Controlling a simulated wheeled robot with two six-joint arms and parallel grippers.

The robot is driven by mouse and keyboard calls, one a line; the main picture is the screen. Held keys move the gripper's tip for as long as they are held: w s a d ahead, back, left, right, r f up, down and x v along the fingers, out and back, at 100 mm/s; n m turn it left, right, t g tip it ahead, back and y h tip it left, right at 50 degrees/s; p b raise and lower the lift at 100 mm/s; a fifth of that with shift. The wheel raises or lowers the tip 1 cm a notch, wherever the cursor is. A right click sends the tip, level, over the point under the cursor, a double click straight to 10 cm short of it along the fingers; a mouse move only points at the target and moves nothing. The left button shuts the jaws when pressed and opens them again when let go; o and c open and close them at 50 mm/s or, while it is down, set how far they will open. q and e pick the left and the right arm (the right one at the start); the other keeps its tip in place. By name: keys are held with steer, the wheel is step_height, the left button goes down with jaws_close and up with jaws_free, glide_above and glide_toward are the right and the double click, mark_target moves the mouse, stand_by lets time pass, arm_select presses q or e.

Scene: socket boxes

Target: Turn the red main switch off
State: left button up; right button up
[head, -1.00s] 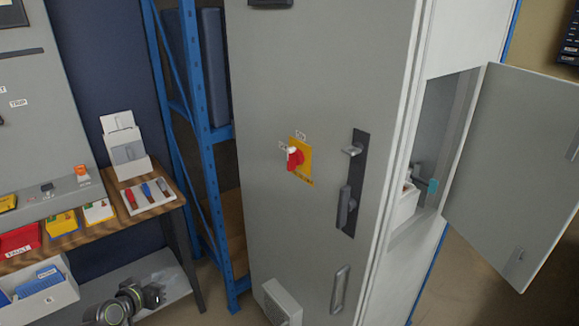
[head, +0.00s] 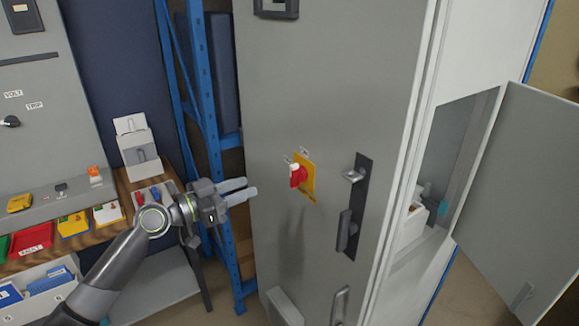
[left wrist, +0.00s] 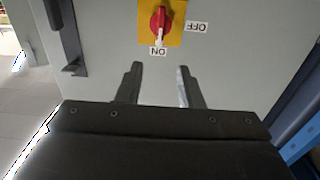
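The red main switch (head: 298,176) sits on a yellow plate (head: 309,184) on the front of the tall grey cabinet (head: 330,80). In the left wrist view the red knob (left wrist: 160,20) appears upside down, its white tip pointing at the ON label (left wrist: 158,51). The OFF label (left wrist: 198,27) is to the side of the plate. My left gripper (head: 248,190) is left of the switch in the head view, apart from it. Its two fingers (left wrist: 159,75) are spread and empty, with the bare panel between them. My right gripper is not in view.
A black cabinet handle (head: 346,230) stands right of the switch. An open side door (head: 520,190) hangs at the far right. A blue rack (head: 205,110) stands behind my left arm. A wooden bench (head: 130,203) with coloured bins is at the left.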

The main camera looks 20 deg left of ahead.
mark_target(291, 171)
arm_select(q)
steer(key=p+x, duration=0.4)
steer(key=x, duration=0.8)
steer(key=shift+d+p, duration=0.1)
steer(key=shift+p, duration=0.2)
steer(key=shift+w+d, duration=0.35)
steer(key=shift+w, duration=0.1)
steer(key=shift+c, duration=0.2)
jaws_close()
